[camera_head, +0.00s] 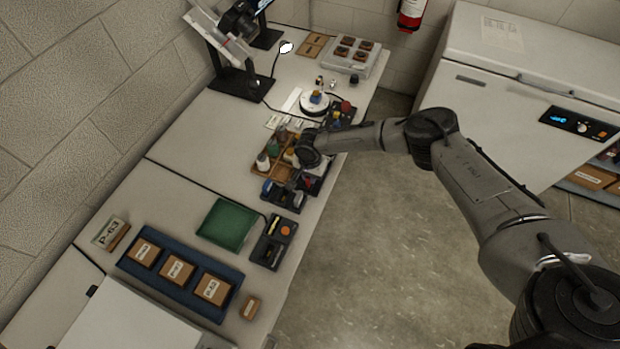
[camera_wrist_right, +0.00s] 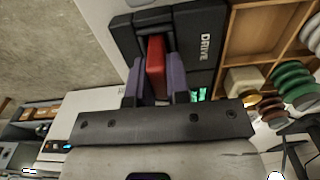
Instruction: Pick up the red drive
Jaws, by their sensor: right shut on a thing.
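The red drive (camera_wrist_right: 156,54) stands between the two purple-grey fingers of my right gripper (camera_wrist_right: 155,76) in the right wrist view. The gripper is shut on it. The drive is at a black holder (camera_wrist_right: 202,40) lettered "DRIVE"; I cannot tell whether it still sits in its slot or is just clear of it. In the head view the red drive shows as a small red patch (camera_head: 308,182) below my right wrist, which hides most of the gripper. My left gripper is not in view.
A wooden compartment tray (camera_wrist_right: 256,28) with spools and bottles lies right beside the holder; it also shows in the head view (camera_head: 259,172). A green tray (camera_head: 227,223), a black holder (camera_head: 272,243) and a blue tray with boxes (camera_head: 136,266) lie nearer.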

